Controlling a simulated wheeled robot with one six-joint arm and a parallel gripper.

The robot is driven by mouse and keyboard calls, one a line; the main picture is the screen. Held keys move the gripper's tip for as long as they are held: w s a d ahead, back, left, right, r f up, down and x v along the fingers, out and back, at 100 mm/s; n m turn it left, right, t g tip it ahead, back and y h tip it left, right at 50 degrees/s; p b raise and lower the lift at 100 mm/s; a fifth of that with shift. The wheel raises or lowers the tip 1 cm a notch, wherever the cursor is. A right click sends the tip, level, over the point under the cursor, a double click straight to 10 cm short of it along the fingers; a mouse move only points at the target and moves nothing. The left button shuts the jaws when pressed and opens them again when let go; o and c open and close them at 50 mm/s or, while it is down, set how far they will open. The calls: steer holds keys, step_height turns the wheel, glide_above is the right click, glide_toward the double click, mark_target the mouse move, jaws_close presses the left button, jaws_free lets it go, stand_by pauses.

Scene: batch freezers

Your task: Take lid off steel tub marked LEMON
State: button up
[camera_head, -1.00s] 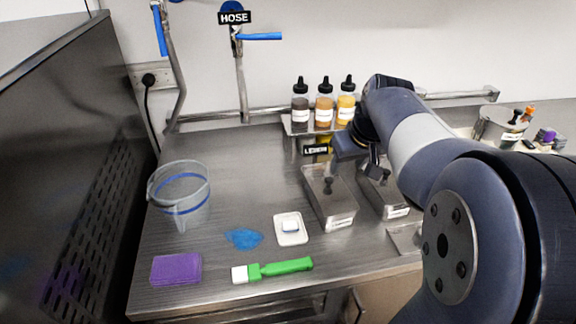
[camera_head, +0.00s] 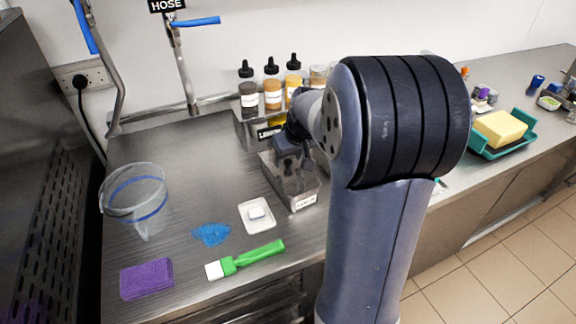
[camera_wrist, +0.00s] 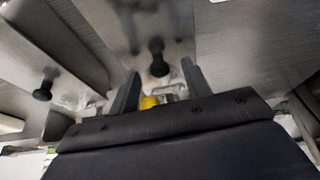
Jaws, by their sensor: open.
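A lidded steel tub (camera_head: 307,190) stands on the steel counter in the head view, with a white label on its front too small to read. A black sign (camera_head: 268,132) that seems to read LEMON is behind it, partly covered by my arm. My gripper (camera_head: 291,168) is over this tub's lid, pointing down. In the wrist view, a black lid knob (camera_wrist: 157,56) shows between and beyond my two spread fingers (camera_wrist: 161,82), not held. A second black knob (camera_wrist: 43,92) shows to the left. My arm hides the neighbouring tub in the head view.
Dropper bottles (camera_head: 272,90) stand on a rack behind. A teal tray (camera_head: 491,150) with a yellow block is at the right.

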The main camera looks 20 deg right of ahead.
steer(key=shift+w+f, duration=0.15)
steer(key=shift+f, duration=0.25)
jaws_close()
